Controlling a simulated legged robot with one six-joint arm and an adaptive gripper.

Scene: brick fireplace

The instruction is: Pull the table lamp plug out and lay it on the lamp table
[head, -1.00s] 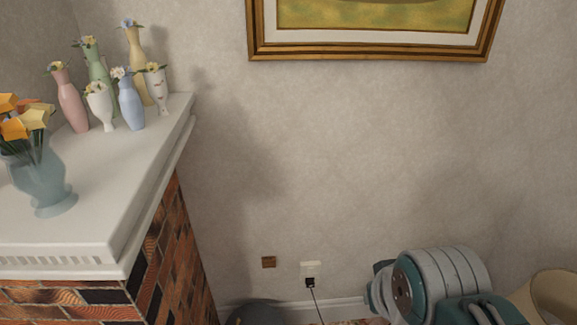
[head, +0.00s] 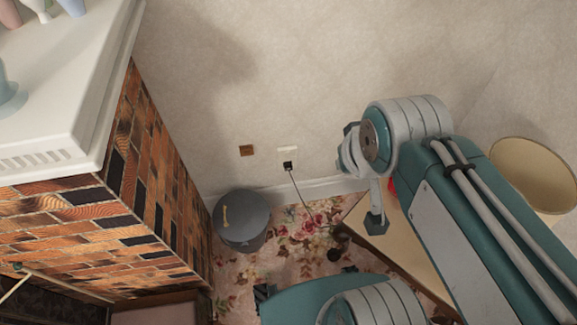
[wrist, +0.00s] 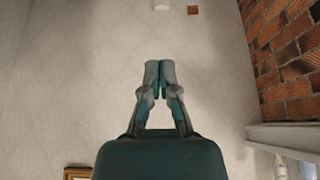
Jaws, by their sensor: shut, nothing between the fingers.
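The black plug (head: 288,166) sits in the white wall outlet (head: 287,150), low on the wall. Its dark cord (head: 299,191) hangs to the carpet and runs right toward the table. The lamp table (head: 398,234), with a light wooden top, is at the right, partly covered by my arm. A cream lamp shade (head: 535,175) shows beyond my arm; the lamp's base is hidden. My gripper (wrist: 160,75) is shut and empty, fingertips together, in front of the wall. The outlet (wrist: 161,4) is cut by the top edge of the wrist view, and the plug is not visible there.
A grey bin (head: 242,222) stands on the floral carpet, left of the cord. The brick fireplace (head: 140,190) with its white mantel (head: 85,110) fills the left. A brown wall plate (head: 246,150) is beside the outlet. Something red (head: 391,189) shows at the table, partly hidden.

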